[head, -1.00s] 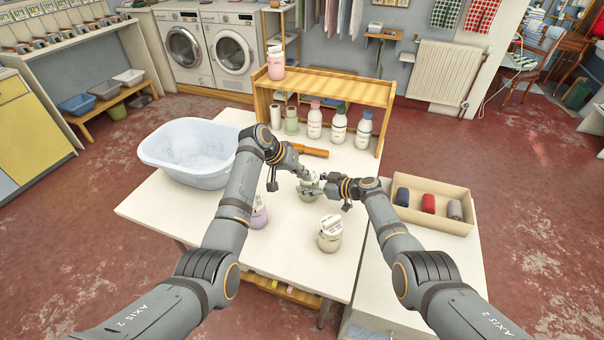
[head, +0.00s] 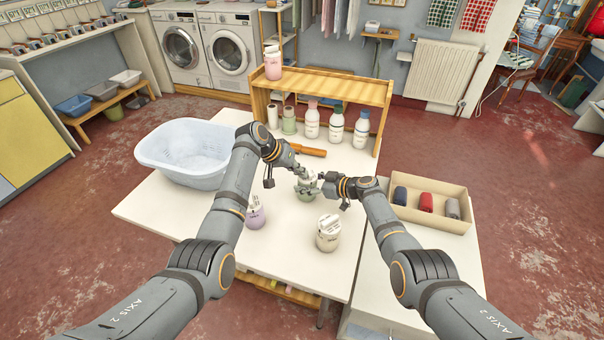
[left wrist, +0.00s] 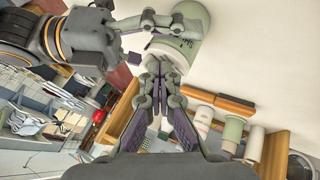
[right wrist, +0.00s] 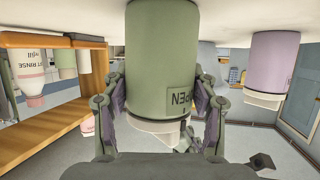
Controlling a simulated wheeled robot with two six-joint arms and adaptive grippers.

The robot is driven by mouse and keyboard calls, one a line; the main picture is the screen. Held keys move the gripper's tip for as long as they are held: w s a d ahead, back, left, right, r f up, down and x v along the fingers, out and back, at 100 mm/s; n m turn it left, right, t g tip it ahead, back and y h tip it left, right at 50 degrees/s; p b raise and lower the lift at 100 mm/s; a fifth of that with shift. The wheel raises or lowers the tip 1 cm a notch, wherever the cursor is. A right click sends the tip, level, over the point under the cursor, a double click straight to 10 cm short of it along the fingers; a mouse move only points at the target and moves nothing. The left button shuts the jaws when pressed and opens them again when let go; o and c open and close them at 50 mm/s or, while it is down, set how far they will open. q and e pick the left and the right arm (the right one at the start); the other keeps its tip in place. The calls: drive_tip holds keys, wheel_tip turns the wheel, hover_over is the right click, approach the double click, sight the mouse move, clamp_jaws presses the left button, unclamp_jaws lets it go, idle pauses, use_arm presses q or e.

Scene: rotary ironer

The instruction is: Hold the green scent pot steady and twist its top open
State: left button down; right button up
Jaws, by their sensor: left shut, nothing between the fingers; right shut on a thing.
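The green scent pot (head: 305,192) stands upright on the white table, with a pale ridged top. My right gripper (right wrist: 160,92) is shut around the pot's body, one finger on each side; dark lettering shows on the pot (right wrist: 180,100) in the right wrist view. My left gripper (left wrist: 160,72) is shut and empty, its fingertips together right by the pale top (left wrist: 172,48) in the left wrist view. I cannot tell whether they touch it. In the head view the grippers partly hide the pot and its top.
A lilac pot (head: 255,214) and a cream pot (head: 328,235) stand nearer the front. A blue-white basin (head: 185,150) is at left. An orange-handled object (head: 310,151), several bottles and a wooden shelf (head: 330,88) are behind. A box of rolls (head: 455,222) is at right.

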drive_tip(key=shift+s+a, duration=0.1)
drive_tip(key=shift+a, duration=0.15)
drive_tip(key=shift+d+f, duration=0.1)
drive_tip(key=shift+d, duration=0.05)
drive_tip(key=o, duration=1.4)
drive_tip(key=shift+c, duration=0.2)
use_arm(q)
drive_tip(key=s+a+r, duration=0.6)
drive_tip(key=a+r, duration=0.1)
drive_tip(key=r, duration=0.1)
drive_tip(key=shift+s, duration=0.15)
use_arm(e)
drive_tip(key=shift+d, duration=0.1)
